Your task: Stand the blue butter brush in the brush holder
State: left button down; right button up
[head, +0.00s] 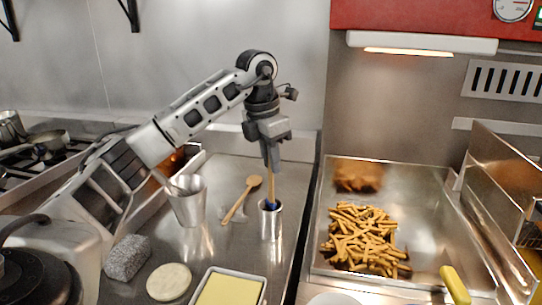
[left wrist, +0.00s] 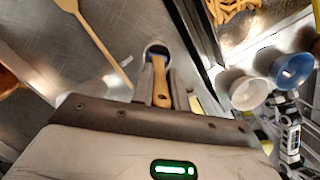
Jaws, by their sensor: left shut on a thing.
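The blue butter brush (head: 270,183) stands upright with its wooden handle up and its blue part down at the mouth of the brush holder. The brush holder (head: 270,222) is a shiny metal cup on the steel counter. My left gripper (head: 271,162) is above the holder, pointing down, shut on the brush handle. In the left wrist view, the wooden handle of the brush (left wrist: 160,82) shows between the fingers, and its blue end is within the round rim of the holder (left wrist: 157,47). How deep the brush sits is hidden. My right gripper cannot be made out clearly.
A wooden spoon (head: 241,199) lies left of the holder, with a metal cup (head: 187,202) beyond it. A grey block (head: 127,257), a pale round disc (head: 169,281) and a butter tray (head: 230,288) are nearer. A tray of fries (head: 362,238) is at the right.

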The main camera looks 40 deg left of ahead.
pick_arm(q)
jog(key=c, duration=1.3)
grip_release()
notch_tip(320, 180, up, 16)
jog(key=s+p, duration=0.2)
jog(key=p, duration=0.1)
jog(key=shift+s+a+f, duration=0.15)
jog(key=shift+s+a, duration=0.15)
jog(key=shift+a, duration=0.05)
pick_arm(e)
jog(key=shift+s+d+r, duration=0.15)
jog(key=shift+d+r, duration=0.25)
jog(key=shift+r, duration=0.3)
jog(key=shift+a, duration=0.1)
pick_arm(q)
jog(key=shift+f, duration=0.1)
pick_arm(e)
jog(key=shift+s, duration=0.1)
